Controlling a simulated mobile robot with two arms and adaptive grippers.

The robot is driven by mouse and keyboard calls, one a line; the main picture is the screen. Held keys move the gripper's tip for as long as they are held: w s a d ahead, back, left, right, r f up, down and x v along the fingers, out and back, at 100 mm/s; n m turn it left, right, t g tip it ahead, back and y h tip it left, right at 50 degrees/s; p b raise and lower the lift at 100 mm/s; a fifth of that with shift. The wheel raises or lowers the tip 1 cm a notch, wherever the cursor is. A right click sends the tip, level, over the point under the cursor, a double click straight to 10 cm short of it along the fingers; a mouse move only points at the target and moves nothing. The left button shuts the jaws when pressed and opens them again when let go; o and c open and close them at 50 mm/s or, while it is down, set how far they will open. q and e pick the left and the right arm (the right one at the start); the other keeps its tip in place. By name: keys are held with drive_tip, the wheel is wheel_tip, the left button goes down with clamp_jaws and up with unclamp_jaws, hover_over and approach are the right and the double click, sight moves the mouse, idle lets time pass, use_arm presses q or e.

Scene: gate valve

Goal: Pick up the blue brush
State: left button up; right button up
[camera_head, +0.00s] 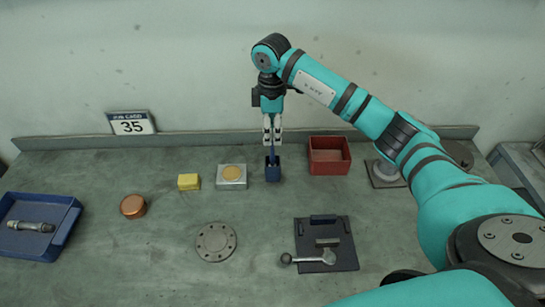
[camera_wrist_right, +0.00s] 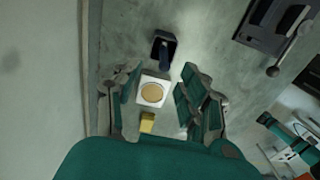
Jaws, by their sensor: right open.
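The blue brush (camera_head: 272,155) stands upright in a small dark blue square holder (camera_head: 272,174) at the back middle of the bench, with its handle above the rim. My right gripper (camera_head: 272,140) points down over it, open, with its fingertips around or just above the top of the handle; I cannot tell whether they touch it. In the right wrist view the holder (camera_wrist_right: 157,41) and the brush (camera_wrist_right: 165,55) show beyond the open fingers. The lower part of the brush is hidden inside the holder. My left gripper is not in view.
Left of the holder are a metal block with a tan disc (camera_head: 232,184), a yellow block (camera_head: 189,182) and a copper cap (camera_head: 133,206). A red bin (camera_head: 344,174) stands to the right. A flange (camera_head: 216,242) and a dark plate with a lever (camera_head: 343,261) lie in front.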

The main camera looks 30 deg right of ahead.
sight(272, 141)
drive_tip(key=f, duration=0.1)
drive_tip(key=f+p, duration=0.2)
drive_tip(key=shift+s+f, duration=0.3)
drive_tip(key=shift+f, duration=0.45)
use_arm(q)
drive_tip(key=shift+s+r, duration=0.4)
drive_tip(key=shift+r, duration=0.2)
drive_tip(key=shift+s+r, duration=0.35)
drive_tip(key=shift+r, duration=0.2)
use_arm(e)
drive_tip(key=shift+c, duration=0.2)
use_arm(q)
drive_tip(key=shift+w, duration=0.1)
use_arm(e)
clamp_jaws()
